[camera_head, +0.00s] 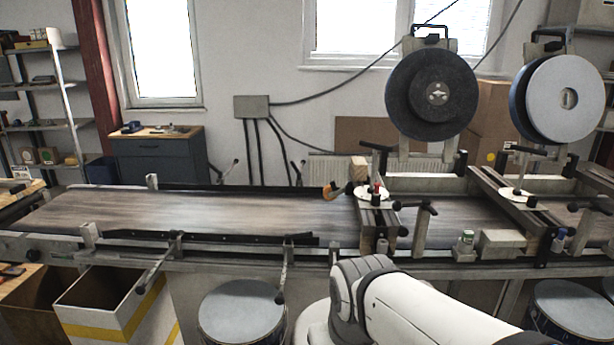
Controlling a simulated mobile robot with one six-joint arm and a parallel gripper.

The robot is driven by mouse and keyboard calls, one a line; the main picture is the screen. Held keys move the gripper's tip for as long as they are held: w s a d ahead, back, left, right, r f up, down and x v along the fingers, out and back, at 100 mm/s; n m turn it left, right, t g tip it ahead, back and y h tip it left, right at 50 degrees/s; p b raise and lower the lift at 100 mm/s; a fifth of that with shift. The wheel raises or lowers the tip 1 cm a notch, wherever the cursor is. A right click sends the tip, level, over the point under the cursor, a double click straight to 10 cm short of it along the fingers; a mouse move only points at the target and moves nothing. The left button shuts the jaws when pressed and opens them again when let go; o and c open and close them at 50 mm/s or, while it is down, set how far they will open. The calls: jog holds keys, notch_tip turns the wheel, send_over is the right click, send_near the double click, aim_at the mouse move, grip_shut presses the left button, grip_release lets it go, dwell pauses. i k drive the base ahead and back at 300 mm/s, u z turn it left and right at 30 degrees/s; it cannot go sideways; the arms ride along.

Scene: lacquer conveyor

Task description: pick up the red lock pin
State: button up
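A small red piece, which looks like the red lock pin (377,187), stands on a round white disc (366,194) at the end of a rail bridge over the conveyor. It is small in the view, and its lower part is hard to make out. My white arm enters at the bottom right, in front of the conveyor and below the disc. My gripper is not in view.
The brown conveyor belt (190,212) runs across the view, mostly bare on its left. Dark clamp handles (427,208) and an orange knob (333,191) crowd the disc. Large dark (432,95) and pale (566,98) reels stand behind. Drums (241,312) and an open box (108,297) stand below.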

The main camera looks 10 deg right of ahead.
aim_at(377, 185)
jog(key=z, duration=0.05)
jog(key=i, duration=1)
jog(key=z, duration=0.55)
